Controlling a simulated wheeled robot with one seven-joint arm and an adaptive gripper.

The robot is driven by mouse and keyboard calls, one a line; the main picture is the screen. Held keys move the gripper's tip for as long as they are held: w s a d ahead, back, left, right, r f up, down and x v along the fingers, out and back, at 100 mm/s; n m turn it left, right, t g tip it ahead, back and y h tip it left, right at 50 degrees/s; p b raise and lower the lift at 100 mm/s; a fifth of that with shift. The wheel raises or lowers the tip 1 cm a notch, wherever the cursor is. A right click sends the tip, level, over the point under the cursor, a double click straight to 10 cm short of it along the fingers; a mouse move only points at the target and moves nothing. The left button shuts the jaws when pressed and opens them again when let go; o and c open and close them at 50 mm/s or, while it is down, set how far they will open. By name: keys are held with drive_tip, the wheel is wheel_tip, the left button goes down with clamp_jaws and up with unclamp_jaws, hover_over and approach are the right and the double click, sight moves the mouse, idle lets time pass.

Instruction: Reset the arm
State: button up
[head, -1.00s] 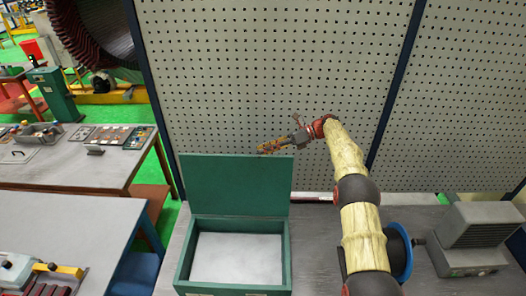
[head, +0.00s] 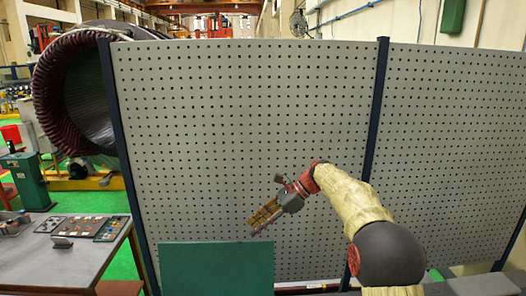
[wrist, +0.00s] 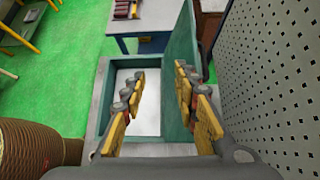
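My gripper (head: 262,222) is raised in front of the pegboard in the head view, its yellow fingers tilted down to the left. In the wrist view my gripper (wrist: 160,76) has its two fingers spread apart with nothing between them. The green box's raised lid (head: 217,268) shows at the bottom of the head view, below the gripper. In the wrist view the open green box (wrist: 101,100) lies beyond the fingers, with a pale, empty-looking floor. The fingers partly hide it.
A grey pegboard (head: 220,110) stands behind the arm and runs along the right side of the wrist view. A workbench (head: 70,262) with small parts is at the left. A large stator (head: 80,95) stands behind it. Green floor (wrist: 60,70) is open at left in the wrist view.

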drive_tip(key=s+d+r+n+t+h, duration=0.1)
drive_tip(key=s+d+r+n+h, duration=0.2)
drive_tip(key=s, duration=0.5)
drive_tip(key=s+d+r+n+t+h, duration=0.1)
drive_tip(key=s+d+r+n, duration=0.1)
drive_tip(key=s+d, duration=0.35)
drive_tip(key=s+d+r+n+t+h, duration=0.1)
drive_tip(key=s+d+r+n, duration=0.15)
drive_tip(key=s, duration=0.65)
drive_tip(key=s+d+f+n+t+h, duration=0.1)
drive_tip(key=s+d+f+n+h, duration=0.15)
drive_tip(key=s, duration=0.45)
drive_tip(key=s+d+f+n+t+h, duration=0.1)
drive_tip(key=s+d+f+n+t, duration=0.2)
drive_tip(key=s, duration=0.4)
drive_tip(key=s+d+f+n+h, duration=0.1)
drive_tip(key=s+d+f+n, duration=0.3)
drive_tip(key=s, duration=0.4)
wheel_tip(320, 180, down, 29)
drive_tip(key=b, duration=3)
drive_tip(key=shift+w+d+r, duration=0.2)
drive_tip(key=shift+w, duration=0.1)
